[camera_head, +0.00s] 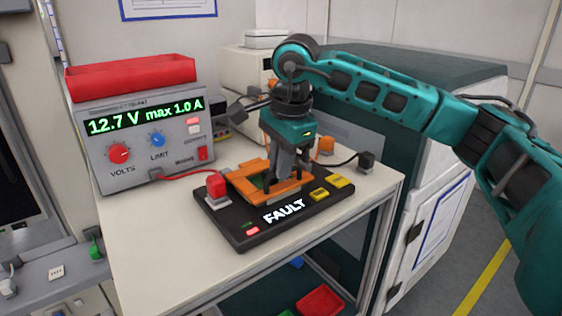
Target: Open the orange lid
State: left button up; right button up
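The orange lid (245,187) is a frame-like piece lying about flat on a black test fixture (245,236). Something dark and green shows through its opening. My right gripper (287,180) points straight down over the right part of the lid. Its grey fingers hide part of the lid, and I cannot tell whether they touch or grip it. The fixture shows a lit "FAULT" text. My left gripper is not in view.
A red plug (215,185) and two yellow blocks (330,187) sit on the fixture. A power supply (145,135) with a red tray (130,75) on top stands at left. The table's (150,245) front left is clear.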

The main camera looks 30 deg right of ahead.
grip_shut()
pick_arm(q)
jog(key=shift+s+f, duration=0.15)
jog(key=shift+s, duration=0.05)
pick_arm(e)
jog(key=shift+r, duration=0.15)
dwell(0.7)
